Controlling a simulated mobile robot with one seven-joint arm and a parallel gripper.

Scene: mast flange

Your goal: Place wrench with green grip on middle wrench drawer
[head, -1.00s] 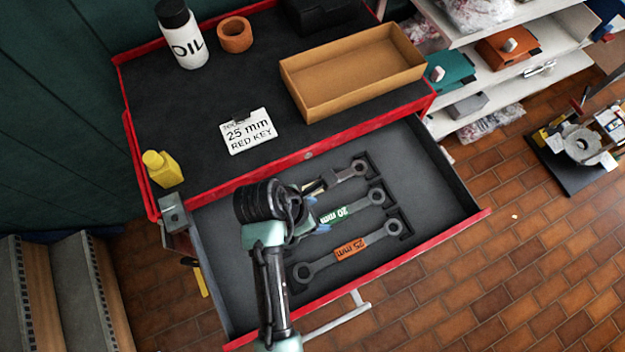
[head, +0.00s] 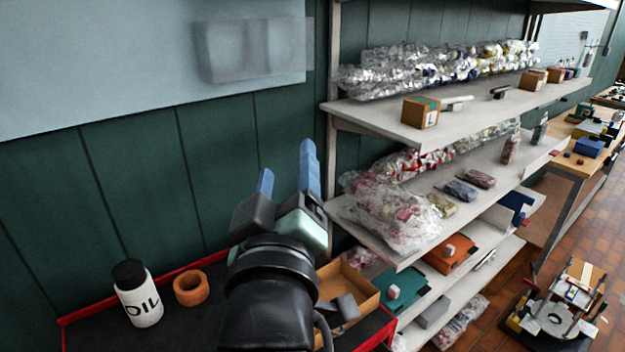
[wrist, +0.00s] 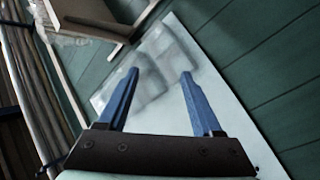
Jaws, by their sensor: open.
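My gripper (head: 289,182) is raised above the red cabinet's black top (head: 205,315), in front of the green wall. In the wrist view its two blue fingers (wrist: 160,95) stand apart with nothing between them, pointing toward the pale wall board. The drawer and the wrench with the green grip are out of view in both current frames. In the earlier head frame, the wrench marked 20 mm in green lay in the open drawer between two other wrenches.
An OIL bottle (head: 138,293), an orange ring (head: 190,288) and a cardboard box (head: 349,283) stand on the cabinet top. Shelves (head: 400,235) with wrapped bags and small boxes stand close on the right. A pale board (head: 150,50) hangs on the wall.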

